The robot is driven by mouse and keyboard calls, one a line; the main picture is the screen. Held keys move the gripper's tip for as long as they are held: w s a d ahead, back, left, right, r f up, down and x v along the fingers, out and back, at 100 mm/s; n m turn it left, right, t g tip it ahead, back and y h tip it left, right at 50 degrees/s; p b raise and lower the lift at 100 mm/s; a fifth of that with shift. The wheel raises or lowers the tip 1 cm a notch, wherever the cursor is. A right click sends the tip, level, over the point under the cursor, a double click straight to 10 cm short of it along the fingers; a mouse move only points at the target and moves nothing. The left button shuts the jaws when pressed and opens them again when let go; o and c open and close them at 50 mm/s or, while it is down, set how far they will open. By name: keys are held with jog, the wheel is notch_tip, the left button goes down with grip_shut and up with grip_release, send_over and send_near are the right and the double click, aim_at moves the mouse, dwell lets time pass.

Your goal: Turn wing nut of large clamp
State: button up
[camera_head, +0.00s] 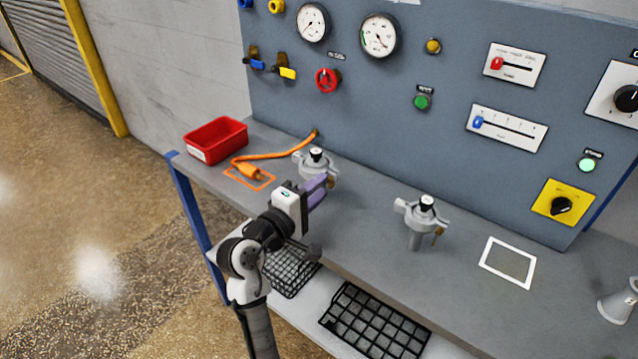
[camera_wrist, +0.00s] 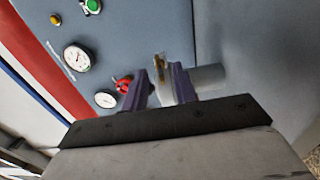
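Two grey clamps with black-topped knobs stand on the bench, a left clamp (camera_head: 303,158) and a right clamp (camera_head: 416,222). I cannot tell for certain which is the large one. My gripper (camera_head: 318,190), with purple fingers, is at the left clamp and partly hides it. In the wrist view, my gripper (camera_wrist: 160,85) is open, its fingers apart. A pale clamp part with a brass piece (camera_wrist: 160,62), likely the wing nut, shows between and beyond the fingertips. Contact cannot be made out. The right clamp has a brass piece (camera_head: 438,233) on its side.
A red bin (camera_head: 215,140) and an orange cable (camera_head: 270,155) lie left of my gripper. The control panel (camera_head: 370,85) rises behind the bench. A white frame outline (camera_head: 508,262) and a grey conical part (camera_head: 618,302) are at right. Black wire baskets (camera_head: 375,322) sit below.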

jog(key=shift+w+d, duration=0.25)
jog(key=shift+w, duration=0.1)
grip_shut()
